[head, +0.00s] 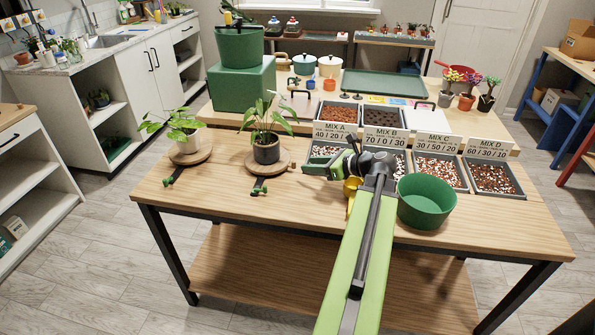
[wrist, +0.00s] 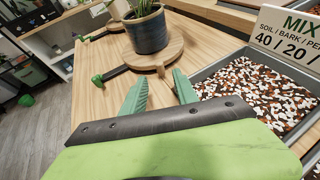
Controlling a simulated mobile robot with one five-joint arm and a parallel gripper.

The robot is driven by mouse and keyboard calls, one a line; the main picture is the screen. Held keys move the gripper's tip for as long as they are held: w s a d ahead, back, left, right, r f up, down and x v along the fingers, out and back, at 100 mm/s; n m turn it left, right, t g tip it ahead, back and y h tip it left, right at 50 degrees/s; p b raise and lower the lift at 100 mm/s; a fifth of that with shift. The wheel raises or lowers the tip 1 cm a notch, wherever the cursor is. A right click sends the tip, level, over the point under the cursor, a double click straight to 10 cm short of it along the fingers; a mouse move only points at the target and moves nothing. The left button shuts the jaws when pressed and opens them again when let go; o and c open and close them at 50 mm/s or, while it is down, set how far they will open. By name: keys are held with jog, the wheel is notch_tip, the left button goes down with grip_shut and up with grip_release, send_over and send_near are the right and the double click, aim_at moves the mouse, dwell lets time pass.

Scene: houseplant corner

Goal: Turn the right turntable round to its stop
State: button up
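The right turntable (head: 286,161) is a round wooden disc carrying a dark pot (head: 266,150) with a leafy plant. Its dark handle bar (head: 260,184) with a green end points toward the table's front edge. In the wrist view the disc (wrist: 172,52) lies ahead, with the bar (wrist: 116,74) reaching left to a green knob (wrist: 97,80). My gripper (head: 308,166) is to the right of this turntable, pointing left. In the wrist view my gripper (wrist: 159,88) shows two green fingers apart with nothing between them, short of the disc and handle.
The left turntable (head: 205,157) holds a white pot and has its own handle. Labelled mix trays (head: 440,173) stand right of my gripper. A yellow scoop (head: 351,185) and green bowl (head: 426,201) are near my arm. The front left tabletop is clear.

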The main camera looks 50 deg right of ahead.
aim_at(295, 164)
jog(key=b+x, duration=0.1)
jog(key=x, duration=0.5)
jog(key=shift+w+f+b, duration=0.1)
jog(key=shift+w+b, duration=0.1)
jog(key=shift+b, duration=0.2)
grip_shut()
jog(key=shift+a, duration=0.2)
dwell(0.7)
